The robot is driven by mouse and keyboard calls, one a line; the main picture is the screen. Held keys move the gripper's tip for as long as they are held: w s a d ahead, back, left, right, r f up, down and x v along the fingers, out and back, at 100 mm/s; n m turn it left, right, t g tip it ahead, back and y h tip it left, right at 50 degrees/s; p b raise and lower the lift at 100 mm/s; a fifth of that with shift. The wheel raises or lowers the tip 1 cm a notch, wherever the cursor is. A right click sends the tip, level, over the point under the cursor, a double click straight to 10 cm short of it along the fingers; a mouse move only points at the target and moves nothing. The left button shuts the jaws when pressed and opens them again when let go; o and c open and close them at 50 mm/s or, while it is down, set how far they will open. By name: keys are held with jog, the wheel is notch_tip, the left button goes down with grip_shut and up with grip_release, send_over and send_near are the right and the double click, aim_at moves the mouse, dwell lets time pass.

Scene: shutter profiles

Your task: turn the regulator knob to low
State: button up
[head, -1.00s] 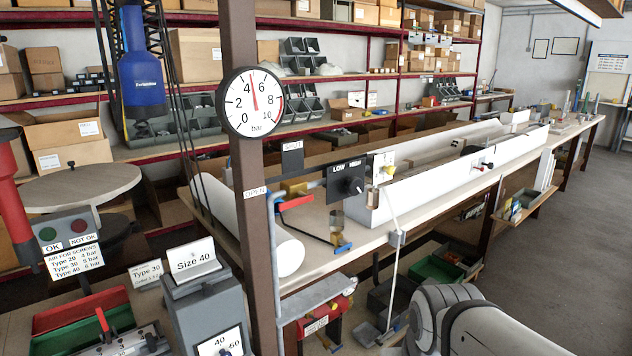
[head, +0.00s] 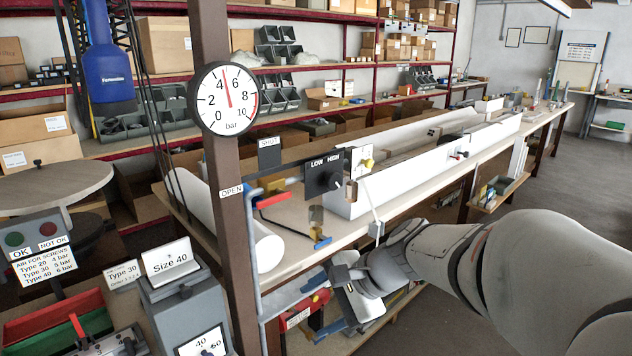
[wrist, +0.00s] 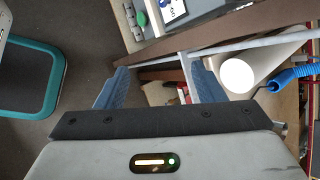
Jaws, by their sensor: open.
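The regulator is a black box (head: 323,178) labelled LOW and HIGH, above the bench in the head view. Its dark round knob (head: 336,181) is on the front; which label it points to is too small to tell. The round white gauge (head: 227,98) on the brown post has its needle near 5 bar. My gripper (head: 318,306) is below and in front of the regulator, apart from the knob, low beside the bench edge. In the wrist view my gripper (wrist: 162,84) has its two blue fingers spread with nothing held between them. The knob cannot be made out there.
The brown post (head: 222,200) stands left of the regulator. A red-handled valve (head: 275,201) and an OPEN sign (head: 231,190) are beside it. A red unit (head: 302,312) is under the bench near my gripper. A long white profile (head: 430,165) lies on the bench.

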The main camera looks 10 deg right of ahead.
jog(key=w+d+r+m+t+y, duration=0.4)
jog(key=w+r+m, duration=0.3)
jog(key=w+m, duration=0.4)
jog(key=m+t+h+p, duration=0.1)
jog(key=m+t+p, duration=0.1)
jog(key=m+t, duration=0.45)
send_near(336, 183)
jog(key=shift+n+t, duration=0.25)
jog(key=shift+n, duration=0.2)
jog(key=p+x, duration=0.1)
jog(key=x, duration=0.7)
jog(key=shift+w+a+f, duration=0.1)
jog(key=shift+a, duration=0.1)
